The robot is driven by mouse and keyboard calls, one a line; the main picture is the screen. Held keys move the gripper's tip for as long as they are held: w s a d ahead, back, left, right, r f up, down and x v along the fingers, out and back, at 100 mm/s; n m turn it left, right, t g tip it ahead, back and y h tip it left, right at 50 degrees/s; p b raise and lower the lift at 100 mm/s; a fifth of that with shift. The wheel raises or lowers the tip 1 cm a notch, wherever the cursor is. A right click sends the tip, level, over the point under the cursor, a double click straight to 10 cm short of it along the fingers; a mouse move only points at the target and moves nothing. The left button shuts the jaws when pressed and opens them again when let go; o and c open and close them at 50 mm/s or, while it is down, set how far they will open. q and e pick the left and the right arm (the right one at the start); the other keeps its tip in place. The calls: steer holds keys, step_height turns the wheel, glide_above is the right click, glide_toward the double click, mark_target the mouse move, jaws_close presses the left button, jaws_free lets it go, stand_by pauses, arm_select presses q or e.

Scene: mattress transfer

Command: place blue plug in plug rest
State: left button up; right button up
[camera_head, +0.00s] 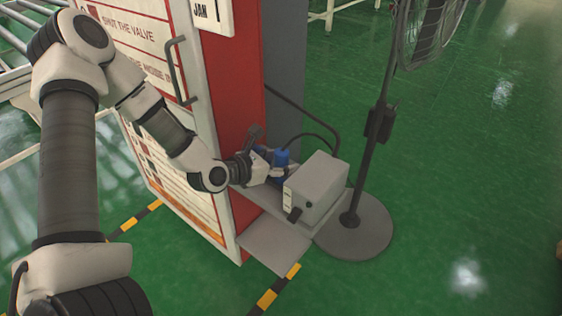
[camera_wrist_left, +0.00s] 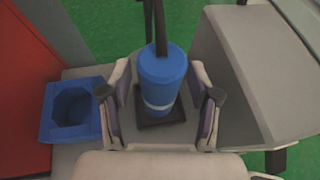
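The blue plug (camera_wrist_left: 162,78), with a pale band and a black cable from its top, stands upright in the left wrist view. Its lower end is at a black square base (camera_wrist_left: 176,118), which looks like the plug rest. My left gripper (camera_wrist_left: 160,85) has one finger on each side of the plug, with a narrow gap visible on both sides. In the head view the plug (camera_head: 281,157) shows just beyond my left gripper (camera_head: 270,170). The black base is hidden there. My right gripper is in neither view.
A grey box (camera_head: 316,190) stands close on the right. A red and white panel (camera_head: 235,90) rises behind the arm. A fan stand (camera_head: 372,150) is farther right. Green floor is open beyond.

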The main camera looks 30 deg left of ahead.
arm_select(q)
steer(key=shift+r, duration=0.15)
steer(key=shift+r+p, duration=0.25)
steer(key=shift+p, duration=0.25)
steer(key=shift+s+a+r, duration=0.1)
steer(key=shift+s+a, duration=0.05)
steer(key=shift+s, duration=0.2)
steer(key=p+v, duration=0.4)
steer(key=v, duration=0.1)
steer(key=shift+s+r, duration=0.2)
steer(key=shift+r, duration=0.05)
steer(key=p+v, duration=0.1)
steer(key=p, duration=0.1)
steer(key=p+v, duration=0.2)
steer(key=p, duration=0.1)
steer(key=p+v, duration=0.2)
steer(key=p, duration=0.1)
steer(key=shift+s+f, duration=0.25)
steer(key=shift+s, duration=0.15)
steer(key=shift+a, duration=0.1)
